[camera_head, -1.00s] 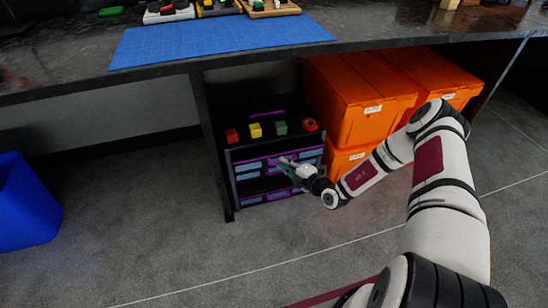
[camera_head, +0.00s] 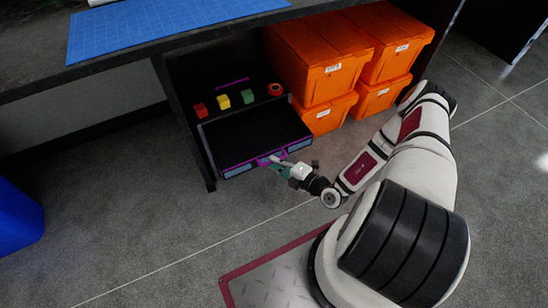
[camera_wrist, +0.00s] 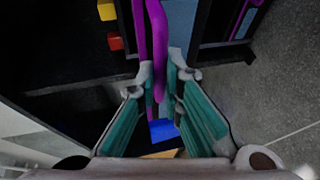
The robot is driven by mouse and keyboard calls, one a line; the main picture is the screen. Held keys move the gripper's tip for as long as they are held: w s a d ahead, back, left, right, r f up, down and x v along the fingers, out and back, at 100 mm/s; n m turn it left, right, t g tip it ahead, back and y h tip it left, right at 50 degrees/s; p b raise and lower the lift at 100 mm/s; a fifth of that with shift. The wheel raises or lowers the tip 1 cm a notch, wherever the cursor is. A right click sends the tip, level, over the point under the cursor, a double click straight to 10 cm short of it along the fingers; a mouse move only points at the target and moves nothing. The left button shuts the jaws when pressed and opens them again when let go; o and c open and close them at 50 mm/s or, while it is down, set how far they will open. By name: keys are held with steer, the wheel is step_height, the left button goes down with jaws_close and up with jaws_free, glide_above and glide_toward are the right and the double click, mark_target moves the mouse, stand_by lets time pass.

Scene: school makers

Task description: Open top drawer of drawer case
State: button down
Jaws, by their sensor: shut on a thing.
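The black drawer case (camera_head: 212,113) stands under the workbench with small items on top. Its top drawer (camera_head: 258,135) is pulled well out toward me, and its dark inside looks empty. The drawer front (camera_head: 238,171) has purple trim and pale blue panels, and it hides the drawers below. My gripper (camera_head: 272,161) is at the middle of this front. In the wrist view my gripper (camera_wrist: 163,82) has its fingers on both sides of the purple handle (camera_wrist: 157,40) and is shut on it.
Red (camera_head: 200,110), yellow (camera_head: 223,101) and green (camera_head: 248,96) blocks and a red roll (camera_head: 275,89) sit on the case. Orange crates (camera_head: 325,85) stand close on the right. A blue bin (camera_head: 20,220) is at far left. Grey floor (camera_head: 140,225) before the case is clear.

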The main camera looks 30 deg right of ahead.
steer(key=c, duration=1.7)
jaws_free()
steer(key=v, duration=1.2)
steer(key=shift+d, duration=0.1)
